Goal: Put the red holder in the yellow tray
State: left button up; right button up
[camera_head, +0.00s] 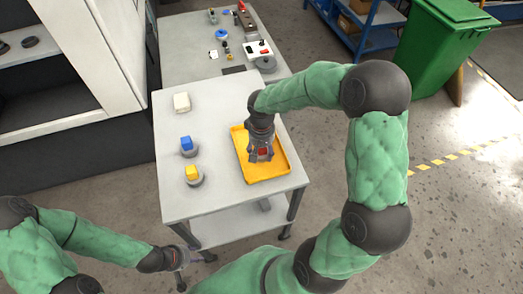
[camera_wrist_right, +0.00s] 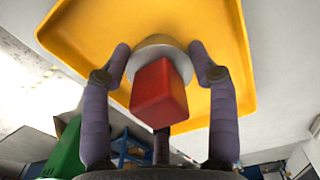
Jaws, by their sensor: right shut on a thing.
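The yellow tray (camera_head: 277,171) lies on the right part of the light grey table. My right gripper (camera_head: 261,156) points down over the tray and is shut on the red holder (camera_head: 264,152). In the right wrist view, the red holder (camera_wrist_right: 158,95) shows as a red block on a round pale base. The fingertips of my right gripper (camera_wrist_right: 161,58) press on both sides of that base. The yellow tray (camera_wrist_right: 85,35) fills the background there. I cannot tell whether the base touches the tray floor. My left gripper (camera_head: 186,258) hangs below the table's front left corner, its jaws too small to judge.
A second table (camera_head: 185,50) with several small parts is behind. A green bin (camera_head: 440,45) stands at the back right.

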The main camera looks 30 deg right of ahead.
jog(key=shift+w, duration=0.1)
jog(key=o, duration=1.7)
jog(key=shift+f, duration=0.1)
notch_tip(320, 180, up, 12)
jog(key=p, duration=0.3)
